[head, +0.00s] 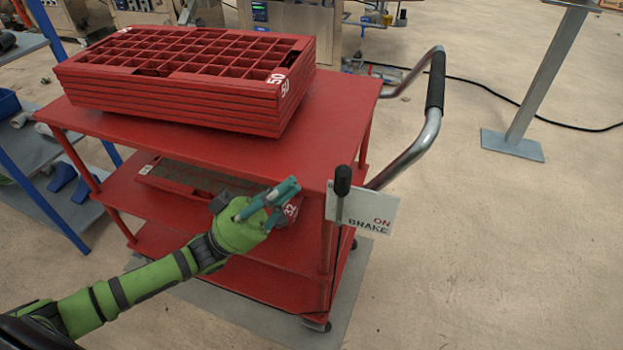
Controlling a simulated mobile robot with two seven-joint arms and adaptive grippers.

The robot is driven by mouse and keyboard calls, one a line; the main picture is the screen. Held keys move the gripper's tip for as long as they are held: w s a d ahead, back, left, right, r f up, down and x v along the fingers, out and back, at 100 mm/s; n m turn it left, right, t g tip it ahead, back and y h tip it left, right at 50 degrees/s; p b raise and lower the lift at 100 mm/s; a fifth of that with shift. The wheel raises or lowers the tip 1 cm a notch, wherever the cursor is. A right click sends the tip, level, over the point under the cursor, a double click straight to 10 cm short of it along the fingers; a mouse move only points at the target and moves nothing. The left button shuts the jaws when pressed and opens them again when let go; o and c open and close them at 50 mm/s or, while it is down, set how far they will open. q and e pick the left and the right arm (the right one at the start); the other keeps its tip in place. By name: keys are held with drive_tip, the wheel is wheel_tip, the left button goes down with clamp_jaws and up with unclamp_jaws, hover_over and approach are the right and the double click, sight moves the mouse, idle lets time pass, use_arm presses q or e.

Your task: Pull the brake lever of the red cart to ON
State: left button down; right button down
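The red cart (345,88) stands in the middle with its shelves facing me. Its brake lever (342,181) has a black knob on a thin stem and stands upright at the cart's front right corner. It is in front of the left part of a white plate (378,212) that reads ON in red and BRAKE in black; the plate's left part is partly covered. My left gripper (284,201) is left of the lever and apart from it, in front of the middle shelf. Its teal fingers look spread, with nothing between them. My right gripper is out of view.
A stack of red trays (180,95) marked 50 sits on the cart top; another tray (190,180) lies on the middle shelf. A push handle (434,95) juts out right. A blue rack (50,206) stands left, a grey post (545,75) right.

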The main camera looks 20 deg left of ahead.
sight(343, 191)
use_arm(q)
drive_tip(key=shift+w+d+r, duration=0.1)
drive_tip(key=shift+w+d, duration=0.2)
drive_tip(key=shift+d, duration=0.35)
drive_tip(key=shift+w+d+f, duration=0.1)
drive_tip(key=shift+w+d, duration=0.25)
drive_tip(key=shift+d, duration=0.3)
drive_tip(key=shift+w+d+r, duration=0.1)
drive_tip(key=shift+w+d, duration=0.2)
drive_tip(key=shift+d, duration=0.35)
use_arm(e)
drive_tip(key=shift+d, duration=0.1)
